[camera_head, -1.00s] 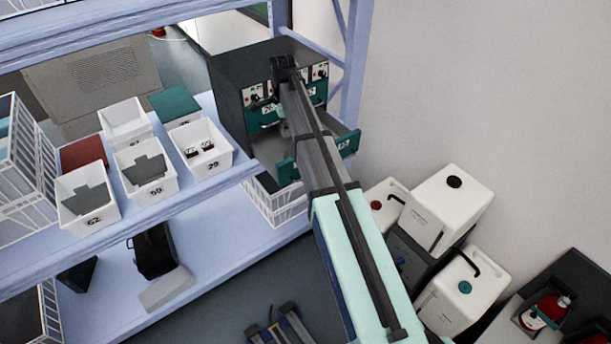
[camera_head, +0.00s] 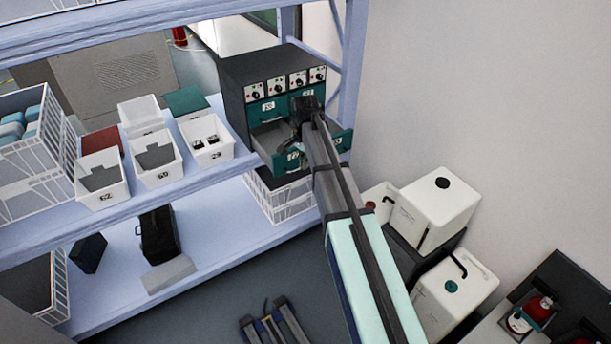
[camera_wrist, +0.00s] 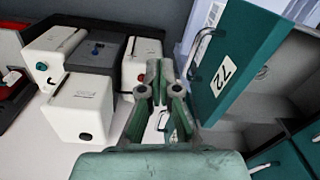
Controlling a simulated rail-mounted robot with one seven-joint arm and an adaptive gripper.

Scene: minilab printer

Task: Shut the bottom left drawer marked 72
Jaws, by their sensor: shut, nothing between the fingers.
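The bottom left drawer marked 72 (camera_head: 283,162) stands pulled out of the dark cabinet (camera_head: 233,80), its grey inside showing. In the wrist view its green front (camera_wrist: 235,65) fills the upper right, with a metal handle and the label 72. My gripper (camera_wrist: 160,68) is shut and empty, to the left of that front in the wrist view. Whether it touches anything is unclear. In the head view my wrist hides the gripper tips and part of the drawers. A green front at the bottom right (camera_head: 343,142) also appears to stand out from the cabinet.
White bins (camera_head: 100,190) stand on the shelf left of the cabinet. White canisters (camera_head: 435,208) stand at the right, near my arm. A white wire basket (camera_head: 285,203) sits below the drawers. Open floor shows in front of the shelves.

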